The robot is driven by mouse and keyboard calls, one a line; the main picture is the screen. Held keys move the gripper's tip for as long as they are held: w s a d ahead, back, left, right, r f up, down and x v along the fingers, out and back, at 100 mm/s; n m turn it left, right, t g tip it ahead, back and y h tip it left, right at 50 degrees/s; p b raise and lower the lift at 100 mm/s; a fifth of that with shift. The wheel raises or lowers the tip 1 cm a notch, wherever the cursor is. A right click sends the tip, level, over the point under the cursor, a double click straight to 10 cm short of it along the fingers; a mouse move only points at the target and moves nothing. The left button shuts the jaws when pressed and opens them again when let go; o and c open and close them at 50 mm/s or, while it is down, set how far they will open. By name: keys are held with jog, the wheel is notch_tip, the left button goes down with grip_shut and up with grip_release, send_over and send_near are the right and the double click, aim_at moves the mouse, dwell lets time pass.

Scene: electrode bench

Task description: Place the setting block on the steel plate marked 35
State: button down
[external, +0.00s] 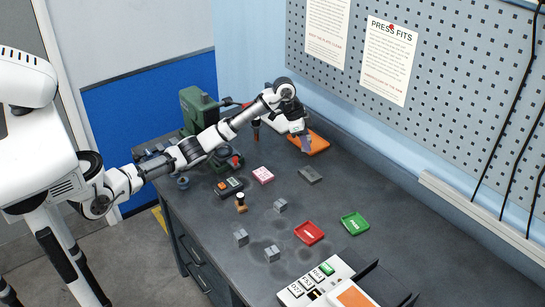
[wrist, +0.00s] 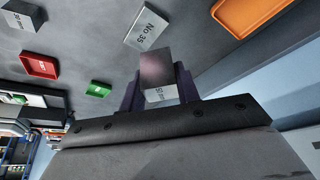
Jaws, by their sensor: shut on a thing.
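My gripper (wrist: 159,88) is shut on a grey setting block (wrist: 157,68), which sticks out between the fingers in the wrist view. Part of a marking shows on the block's lower face, too cut off to read fully. The steel plate marked "No 35" (wrist: 148,28) lies on the bench just beyond the block. In the external view my gripper (external: 306,143) is raised in front of the orange tray, and the plate (external: 310,174) lies flat below it, apart from it. The held block is hard to make out there.
The orange tray (external: 318,147) is at the back. Loose grey blocks (external: 281,205) (external: 241,238) (external: 272,253) stand nearer the front. Bare bench surrounds the plate.

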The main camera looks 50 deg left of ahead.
notch_tip(320, 180, down, 8)
jog(key=shift+f+p, duration=0.25)
jog(key=shift+p, duration=0.55)
jog(key=shift+f, duration=0.1)
jog(key=c, duration=1)
grip_release()
jog(key=shift+f, duration=0.1)
jog(key=shift+c, duration=0.2)
jog(key=b+v, duration=0.2)
jog(key=v, duration=1)
jog(key=shift+b, duration=0.35)
